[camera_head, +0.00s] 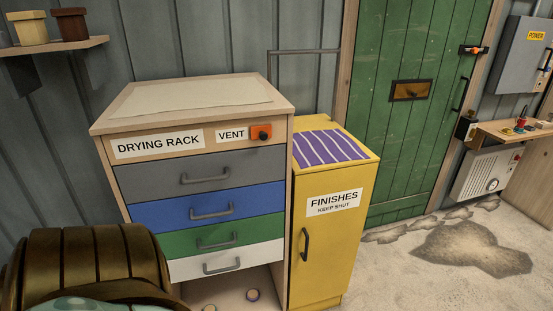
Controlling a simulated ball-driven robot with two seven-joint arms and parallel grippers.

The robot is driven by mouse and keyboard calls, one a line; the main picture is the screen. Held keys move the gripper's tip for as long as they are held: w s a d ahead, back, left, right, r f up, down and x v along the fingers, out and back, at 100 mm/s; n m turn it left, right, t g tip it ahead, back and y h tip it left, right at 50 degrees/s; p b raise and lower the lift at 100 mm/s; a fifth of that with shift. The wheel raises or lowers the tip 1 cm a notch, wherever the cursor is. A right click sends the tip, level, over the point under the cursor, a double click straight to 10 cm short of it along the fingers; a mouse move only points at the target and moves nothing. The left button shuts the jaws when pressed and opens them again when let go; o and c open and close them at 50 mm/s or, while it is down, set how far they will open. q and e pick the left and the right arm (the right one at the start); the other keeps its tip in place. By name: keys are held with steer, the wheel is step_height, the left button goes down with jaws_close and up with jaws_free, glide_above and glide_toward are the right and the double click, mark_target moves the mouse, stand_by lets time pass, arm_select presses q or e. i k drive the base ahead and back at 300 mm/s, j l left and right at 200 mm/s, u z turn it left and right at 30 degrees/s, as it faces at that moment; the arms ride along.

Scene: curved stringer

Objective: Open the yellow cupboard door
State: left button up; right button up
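The yellow cupboard (362,190) stands in the middle of the head view, just right of the drying rack. Its yellow door (325,250) faces me and looks shut. The door carries a white label (334,202) reading "FINISHES KEEP SHUT". A dark vertical handle (305,245) sits on the left side of the door. A purple striped cloth (328,147) lies on the cupboard top. Neither of my grippers shows in this view.
The drying rack (200,142), with grey, blue, green and white drawers, adjoins the cupboard's left side. A green door (415,140) is behind to the right. A dark stain (470,248) marks the otherwise open floor at right. A heater (487,175) hangs under a wooden shelf.

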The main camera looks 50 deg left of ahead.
mark_target(330, 207)
steer(key=u, duration=1.3)
steer(key=i+l, duration=0.2)
steer(key=i+l+z, duration=0.1)
steer(key=i, duration=0.3)
steer(key=l, duration=0.1)
